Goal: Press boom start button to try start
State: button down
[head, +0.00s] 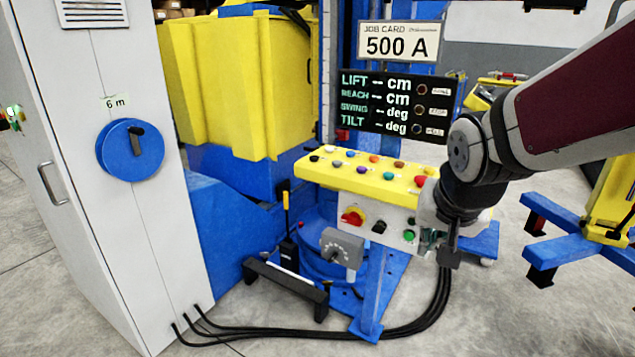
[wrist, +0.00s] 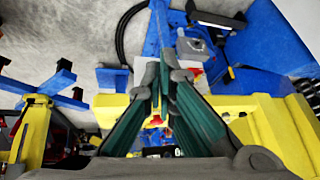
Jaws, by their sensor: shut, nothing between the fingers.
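A control box with a yellow top (head: 350,178) carries several coloured buttons. I cannot read any button labels, so I cannot tell which one is the boom start button.
A dark display (head: 390,103) shows LIFT, REACH, SWING and TILT with dashes, below a card (head: 399,42) reading 500 A. A grey cabinet (head: 85,150) with a blue rotary handle (head: 130,147) stands left. Black cables (head: 400,330) cross the floor. Blue-footed yellow stands (head: 575,250) are at right.

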aim_at(409, 236)
jog(key=w+d+f+m+t+y+b, duration=0.1)
jog(key=w+d+f+m+t+b, duration=0.1)
jog(key=w+f+m, duration=0.6)
jog(key=w+d+f+m+t+y+b, duration=0.1)
jog(key=w+d+f+m+t+b, duration=0.2)
jog(key=w+f, duration=1.9)
jog(key=d+f+m+t, duration=0.1)
jog(key=d+m+t, duration=0.1)
jog(key=m, duration=0.3)
jog(key=shift+d+b, duration=0.35)
jog(key=shift+d, duration=0.1)
jog(key=w+d+b, duration=0.4)
jog(key=w+d, duration=0.1)
jog(key=w, duration=0.2)
jog(key=shift+b, duration=0.3)
jog(key=shift+w+d, duration=0.15)
jog(key=shift+w+d, duration=0.2)
jog(key=shift+w, duration=0.05)
